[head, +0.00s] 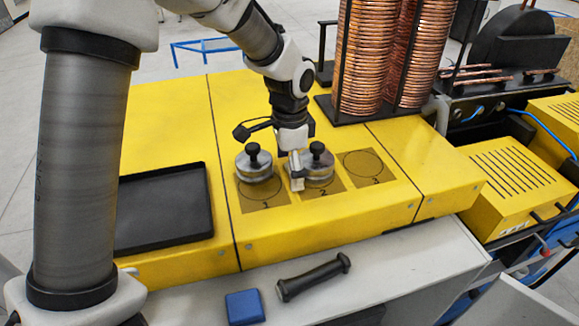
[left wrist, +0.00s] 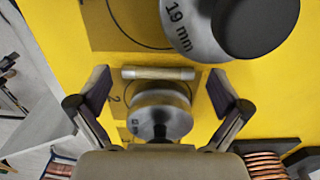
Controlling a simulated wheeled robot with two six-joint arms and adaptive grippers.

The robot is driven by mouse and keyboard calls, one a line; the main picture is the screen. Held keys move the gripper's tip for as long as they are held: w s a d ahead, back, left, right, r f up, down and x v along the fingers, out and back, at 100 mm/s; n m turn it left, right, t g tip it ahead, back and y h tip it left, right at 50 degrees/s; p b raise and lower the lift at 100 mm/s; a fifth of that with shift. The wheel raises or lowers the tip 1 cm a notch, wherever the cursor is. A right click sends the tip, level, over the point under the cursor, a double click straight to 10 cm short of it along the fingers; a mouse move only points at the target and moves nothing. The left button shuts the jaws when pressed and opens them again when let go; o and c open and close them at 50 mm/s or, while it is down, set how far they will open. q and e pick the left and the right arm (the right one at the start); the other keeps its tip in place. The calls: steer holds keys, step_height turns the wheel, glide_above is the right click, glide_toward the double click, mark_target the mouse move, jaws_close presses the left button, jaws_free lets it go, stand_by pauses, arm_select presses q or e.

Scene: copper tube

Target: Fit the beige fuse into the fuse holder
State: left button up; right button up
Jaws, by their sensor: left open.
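My left gripper (head: 295,181) hangs over the yellow bench between two metal discs with black knobs. It is open, and in the left wrist view its two fingers (left wrist: 158,84) stand wide apart. A short beige cylinder, which looks like the beige fuse (left wrist: 158,73), lies crosswise between the fingertips with a gap on each side. I cannot tell its height above the bench. In the head view I cannot make it out clearly from the gripper. I cannot identify a fuse holder in either view. My right gripper is not in view.
The left disc (head: 254,172) is at square 1 and the right disc (head: 319,173) at square 2; square 3 (head: 365,165) is bare. A black tray (head: 165,210), blue block (head: 244,307), dark handle (head: 313,277) and copper coil stacks (head: 365,60) stand around. The yellow bench's right part is clear.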

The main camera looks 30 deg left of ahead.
mark_target(289, 175)
arm_select(q)
steer(key=shift+r, duration=0.25)
step_height(289, 175, up, 11)
steer(key=b, duration=0.3)
steer(key=f+b, duration=0.2)
steer(key=f, duration=0.1)
steer(key=f+b, duration=0.1)
steer(key=shift+s+d+f, duration=0.15)
steer(key=shift+s+d, duration=0.05)
steer(key=shift+d, duration=0.15)
steer(key=shift+w+f, duration=0.1)
steer(key=shift+f, duration=0.05)
steer(key=f+p, duration=0.1)
steer(key=f, duration=0.3)
steer(key=f+p, duration=0.1)
steer(key=f, duration=0.1)
steer(key=shift+w+a+f+p, duration=0.1)
steer(key=shift+w+f+p, duration=0.2)
steer(key=shift+f, duration=0.1)
steer(key=shift+w+f, duration=0.1)
steer(key=c, duration=1)
